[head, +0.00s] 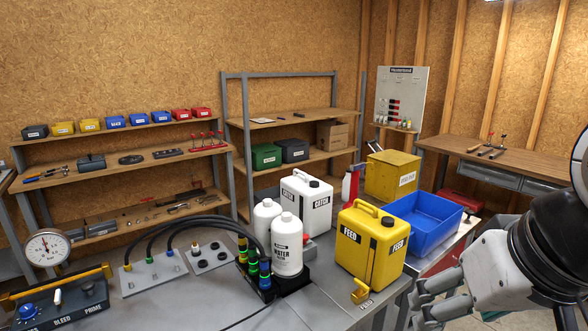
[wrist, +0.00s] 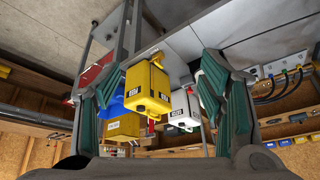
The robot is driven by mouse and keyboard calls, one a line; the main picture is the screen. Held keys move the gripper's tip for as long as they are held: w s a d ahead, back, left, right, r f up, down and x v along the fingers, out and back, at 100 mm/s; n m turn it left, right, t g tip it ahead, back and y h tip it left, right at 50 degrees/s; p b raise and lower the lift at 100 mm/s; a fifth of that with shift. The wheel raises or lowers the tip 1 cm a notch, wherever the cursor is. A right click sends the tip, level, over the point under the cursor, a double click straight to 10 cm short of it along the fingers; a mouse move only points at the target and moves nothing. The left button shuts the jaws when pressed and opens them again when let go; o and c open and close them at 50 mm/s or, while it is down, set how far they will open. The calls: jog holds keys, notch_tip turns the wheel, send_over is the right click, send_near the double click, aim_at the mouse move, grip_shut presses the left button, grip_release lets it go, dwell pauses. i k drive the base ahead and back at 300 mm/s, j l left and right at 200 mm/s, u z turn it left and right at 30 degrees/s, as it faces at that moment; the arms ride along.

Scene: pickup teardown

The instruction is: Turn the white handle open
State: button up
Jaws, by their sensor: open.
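A small white handle (head: 57,297) stands upright on the dark control box (head: 90,300) at the bottom left of the head view. It is beside a blue knob (head: 28,312), and the box front carries the labels BLEED and PURGE. The handle does not show in the wrist view. My gripper (head: 420,300) is at the lower right of the head view, far from the handle across the bench. It is open and empty; its teal-padded fingers stand wide apart in the wrist view (wrist: 155,92).
Between gripper and handle stand a yellow FEED jug (head: 358,245) with a yellow tap, white WATER bottles (head: 287,250), a white CATCH jug (head: 305,200) and black hoses (head: 175,225). A blue tray (head: 425,222) is behind. A dial gauge (head: 46,247) stands behind the control box.

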aim_at(58, 300)
jog(key=u, duration=1.6)
jog(key=i+j+z, duration=0.25)
jog(key=i+j, duration=0.2)
jog(key=j, duration=0.3)
jog(key=i+j+z, duration=0.15)
jog(key=j, duration=0.2)
